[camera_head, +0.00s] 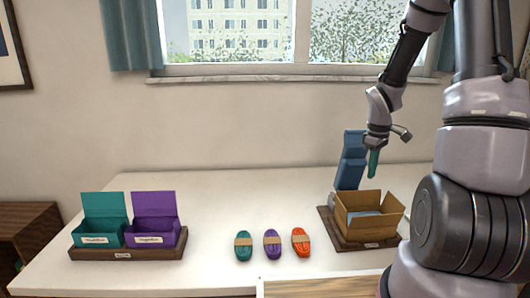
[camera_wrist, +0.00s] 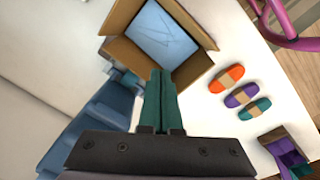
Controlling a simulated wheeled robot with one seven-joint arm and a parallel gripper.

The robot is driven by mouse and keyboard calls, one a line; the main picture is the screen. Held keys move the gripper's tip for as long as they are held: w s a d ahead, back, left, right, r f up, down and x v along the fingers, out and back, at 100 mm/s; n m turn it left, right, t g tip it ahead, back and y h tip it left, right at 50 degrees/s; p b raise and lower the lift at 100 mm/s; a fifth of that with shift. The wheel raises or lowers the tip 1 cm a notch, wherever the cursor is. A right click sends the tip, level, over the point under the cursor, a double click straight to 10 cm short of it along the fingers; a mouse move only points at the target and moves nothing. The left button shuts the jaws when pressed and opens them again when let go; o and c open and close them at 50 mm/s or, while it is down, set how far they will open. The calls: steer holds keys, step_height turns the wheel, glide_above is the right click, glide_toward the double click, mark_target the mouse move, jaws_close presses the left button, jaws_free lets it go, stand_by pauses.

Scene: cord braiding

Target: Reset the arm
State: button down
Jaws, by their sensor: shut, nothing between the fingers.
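My gripper (camera_head: 373,163) is raised above the right part of the table, over the back of an open cardboard box (camera_head: 366,227). Its teal fingers are together with nothing between them, and they also show in the wrist view (camera_wrist: 160,85). In the wrist view the box (camera_wrist: 206,24) lies beyond the fingertips, with a pale blue-grey sheet (camera_wrist: 166,35) inside. Three cord bundles with tan bands lie in a row on the table: teal (camera_head: 243,246), purple (camera_head: 272,244) and orange (camera_head: 300,242).
A teal bin (camera_head: 101,236) and a purple bin (camera_head: 154,232), lids up, stand on a wooden tray (camera_head: 128,253) at the left. A blue upright object (camera_head: 349,165) stands behind the box. The table's middle back is clear.

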steer(key=s+a+r+m+t, duration=0.2)
steer(key=s+a+r+m, duration=0.15)
steer(key=r, duration=0.55)
steer(key=s+a+r+m+t, duration=0.1)
steer(key=s+a+r+m, duration=0.25)
steer(key=r, duration=0.45)
steer(key=s+a+r+m+t+y, duration=0.2)
steer(key=s+a+r+m+t, duration=0.1)
steer(key=s+r, duration=0.7)
steer(key=shift+s+a+m+y, duration=0.3)
steer(key=shift+s+a+m, duration=0.5)
steer(key=shift+s+a, duration=0.35)
steer(key=shift+w, duration=0.15)
